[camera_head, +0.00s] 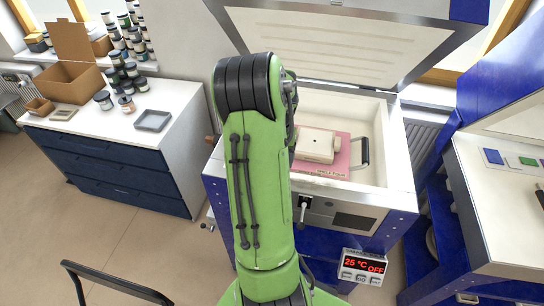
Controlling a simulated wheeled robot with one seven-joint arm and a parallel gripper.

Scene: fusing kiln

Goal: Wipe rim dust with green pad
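A small green pad (527,161) lies flat on the white worktop at the right edge of the view. The kiln stands open in the middle, its lid raised, and its pale rim (399,150) shows on the right side. I cannot make out dust on the rim at this size. My green arm rises in front of the kiln and hides its left part.
A blue pad (493,156) lies left of the green one. The kiln display (364,266) reads 25 °C OFF. Jars and boxes crowd the left cabinet (100,125).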

